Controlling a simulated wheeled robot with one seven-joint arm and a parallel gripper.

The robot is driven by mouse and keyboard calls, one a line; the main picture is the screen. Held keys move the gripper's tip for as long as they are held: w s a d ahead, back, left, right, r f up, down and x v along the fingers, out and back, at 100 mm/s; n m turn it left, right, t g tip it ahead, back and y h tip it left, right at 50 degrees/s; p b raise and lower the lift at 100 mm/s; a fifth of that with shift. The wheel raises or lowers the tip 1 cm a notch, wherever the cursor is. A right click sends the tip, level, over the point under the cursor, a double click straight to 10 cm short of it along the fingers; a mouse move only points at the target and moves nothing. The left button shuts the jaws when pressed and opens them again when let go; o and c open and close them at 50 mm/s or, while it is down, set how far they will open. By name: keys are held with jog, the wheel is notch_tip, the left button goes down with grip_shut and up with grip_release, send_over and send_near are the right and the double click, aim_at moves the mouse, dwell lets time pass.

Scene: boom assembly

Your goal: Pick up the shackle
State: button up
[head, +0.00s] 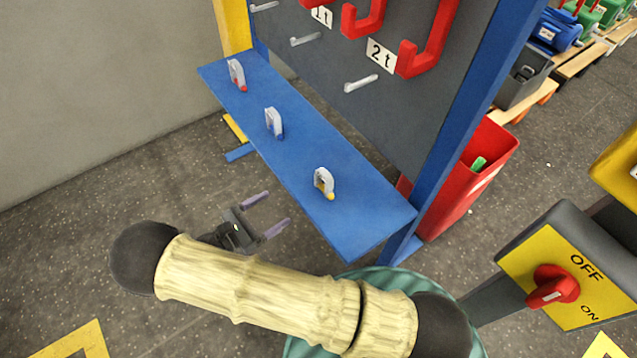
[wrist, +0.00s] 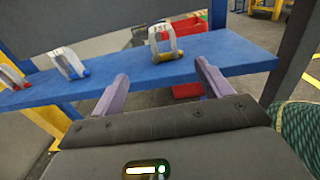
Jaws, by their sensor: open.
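Three shackles stand upright in a row on a blue shelf (head: 290,161). The one with the yellow pin (head: 324,181) is nearest, the one with the blue pin (head: 274,122) is in the middle, and the one with the red pin (head: 236,75) is farthest. My gripper (head: 271,211) is open and empty, in front of the shelf and apart from it. In the wrist view, the yellow-pinned shackle (wrist: 164,43) shows beyond and between the two fingers of my gripper (wrist: 165,85). The blue-pinned shackle (wrist: 69,63) and red-pinned shackle (wrist: 11,77) are to its left.
A grey panel (head: 335,60) with red hooks (head: 425,45) and bare pegs stands behind the shelf. A red bin (head: 468,180) is right of the blue post. A yellow switch box (head: 560,265) stands at the right.

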jog(key=b, duration=0.2)
send_near(323, 187)
jog(key=w+d+r, duration=0.3)
jog(key=shift+w+d+r, duration=0.15)
jog(key=shift+d, duration=0.15)
jog(key=x, duration=0.4)
jog(key=shift+d+b, duration=0.25)
jog(key=shift+b, duration=0.15)
jog(key=shift+w+d, duration=0.15)
jog(key=shift+d, duration=0.2)
jog(key=shift+c, duration=0.2)
jog(key=c, duration=1.3)
notch_tip(323, 187, up, 10)
jog(key=p, duration=0.3)
